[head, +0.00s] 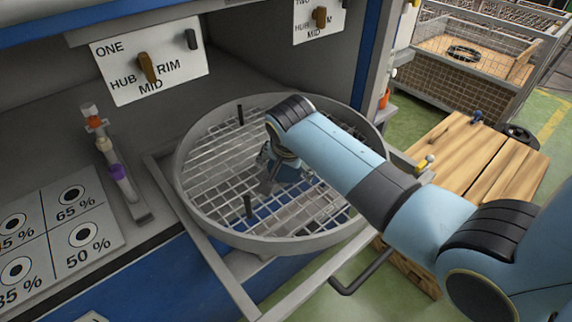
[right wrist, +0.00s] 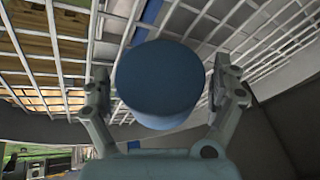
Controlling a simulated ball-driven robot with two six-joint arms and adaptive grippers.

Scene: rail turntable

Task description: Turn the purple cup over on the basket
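The round grey basket (head: 185,195) has a wire-grid floor and a solid rim. My right gripper (head: 268,180) reaches down into it from the right, close above the grid. In the right wrist view, a dark blue cup-like cylinder (right wrist: 157,85) sits between my two fingers (right wrist: 160,85), with the grid behind it. A flat closed round face points at the camera; no opening shows. It looks blue rather than purple. Narrow gaps show on both sides, so the fingers look open around it. In the head view the arm and gripper mostly hide it. My left gripper is not in view.
A ONE sign (head: 150,60) hangs behind; a wooden pallet (head: 465,160) lies right.

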